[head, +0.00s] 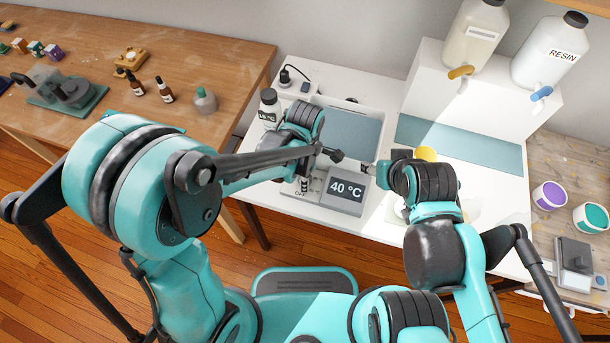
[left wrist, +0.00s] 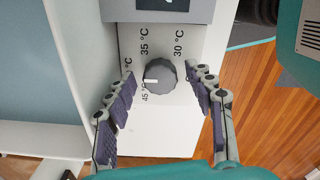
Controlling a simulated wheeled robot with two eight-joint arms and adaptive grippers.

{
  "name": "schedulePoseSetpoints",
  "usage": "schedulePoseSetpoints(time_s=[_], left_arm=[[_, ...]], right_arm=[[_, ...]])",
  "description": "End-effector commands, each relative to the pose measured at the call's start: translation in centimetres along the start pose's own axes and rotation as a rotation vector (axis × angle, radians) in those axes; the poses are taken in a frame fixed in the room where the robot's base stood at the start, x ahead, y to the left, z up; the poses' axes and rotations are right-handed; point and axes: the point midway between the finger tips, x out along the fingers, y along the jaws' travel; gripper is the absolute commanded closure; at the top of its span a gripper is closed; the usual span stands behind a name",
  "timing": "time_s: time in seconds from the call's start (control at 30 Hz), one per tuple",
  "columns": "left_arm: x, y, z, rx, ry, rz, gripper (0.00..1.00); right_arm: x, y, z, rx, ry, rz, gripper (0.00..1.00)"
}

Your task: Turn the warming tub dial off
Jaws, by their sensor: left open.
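The grey dial (left wrist: 160,76) sits on the white control panel of the warming tub in the left wrist view. Its white pointer faces left in the picture, between temperature marks that include 45 °C and 35 °C. My left gripper (left wrist: 160,70) is open, with one finger on each side of the dial and gaps visible between. In the head view the tub (head: 350,132) holds a teal surface, and its display (head: 345,190) reads 40 °C. My left arm covers part of the panel there. My right gripper (head: 386,175) is right of the display; its fingers are not clear.
A white bottle (head: 270,108) stands left of the tub, near a power socket (head: 293,82). Resin jugs (head: 548,52) stand on a white riser at the back right. A wooden table (head: 190,60) is at left.

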Motion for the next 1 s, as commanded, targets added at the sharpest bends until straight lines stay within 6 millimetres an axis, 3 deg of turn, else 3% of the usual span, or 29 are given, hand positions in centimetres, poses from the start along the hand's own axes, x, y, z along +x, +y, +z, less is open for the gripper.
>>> schedulePoseSetpoints(time_s=[0.23,0.4,0.43,0.77,1.0], left_arm=[[0.01,0.01,-0.01,0.000,0.000,0.000,0.49],[0.00,0.01,-0.01,0.000,0.000,0.000,0.94],[0.00,0.01,-0.01,0.000,0.000,0.000,0.96],[0.01,0.01,-0.01,0.030,0.000,0.000,0.96],[0.02,-0.01,-0.01,0.153,0.000,0.000,0.96]], right_arm=[[-0.03,0.00,-0.03,0.000,0.000,0.000,0.46],[-0.02,0.00,-0.03,0.000,0.000,0.000,0.46],[-0.02,0.00,-0.03,0.000,0.000,0.000,0.46],[0.00,0.00,0.00,0.000,0.000,0.000,0.46],[0.08,0.00,0.05,0.000,0.000,0.000,0.46]])
